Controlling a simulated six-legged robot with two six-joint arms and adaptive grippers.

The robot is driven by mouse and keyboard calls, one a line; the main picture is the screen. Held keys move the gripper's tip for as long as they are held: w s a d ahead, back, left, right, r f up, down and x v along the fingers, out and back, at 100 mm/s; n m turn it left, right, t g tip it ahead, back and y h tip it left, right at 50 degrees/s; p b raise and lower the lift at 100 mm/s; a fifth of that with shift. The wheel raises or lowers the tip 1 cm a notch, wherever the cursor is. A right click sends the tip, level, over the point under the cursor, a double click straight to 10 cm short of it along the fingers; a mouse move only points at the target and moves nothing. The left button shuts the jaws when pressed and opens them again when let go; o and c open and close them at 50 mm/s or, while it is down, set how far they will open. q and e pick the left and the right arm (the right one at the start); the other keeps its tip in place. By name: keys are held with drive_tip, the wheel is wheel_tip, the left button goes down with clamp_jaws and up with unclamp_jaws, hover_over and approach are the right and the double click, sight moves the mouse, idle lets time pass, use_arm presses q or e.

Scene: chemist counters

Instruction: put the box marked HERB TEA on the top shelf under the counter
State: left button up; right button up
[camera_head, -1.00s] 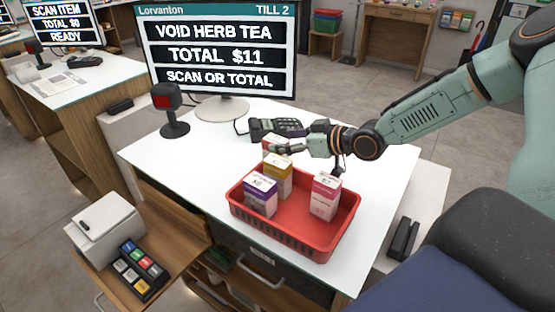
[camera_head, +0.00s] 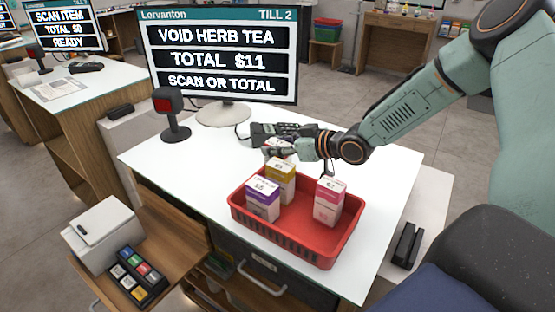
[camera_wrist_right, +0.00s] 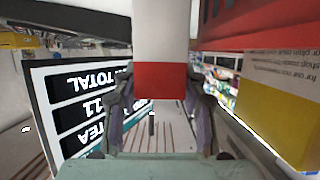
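A white-and-red box (camera_head: 276,144) stands behind the basket, partly hidden by my right gripper (camera_head: 287,152); its marking cannot be read. In the right wrist view this box (camera_wrist_right: 160,50) is between the two fingers (camera_wrist_right: 160,105), which lie close along its sides. I cannot tell whether they press on it. In the red basket (camera_head: 300,241) stand a purple-and-white box (camera_head: 263,201), a yellow-and-white box (camera_head: 280,182) and a pink-and-white box (camera_head: 328,203). The purple box's lettering is too small to read. My left gripper is not in view.
The monitor (camera_head: 218,54) reads VOID HERB TEA. A scanner (camera_head: 171,113) and a card terminal (camera_head: 283,132) stand on the white counter (camera_head: 190,157). Shelves (camera_head: 215,265) show under the counter, partly hidden. A printer (camera_head: 105,235) stands on the left ledge.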

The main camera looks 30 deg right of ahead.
drive_tip(key=shift+s+d, duration=0.1)
drive_tip(key=shift+d, duration=0.05)
drive_tip(key=c, duration=0.3)
clamp_jaws()
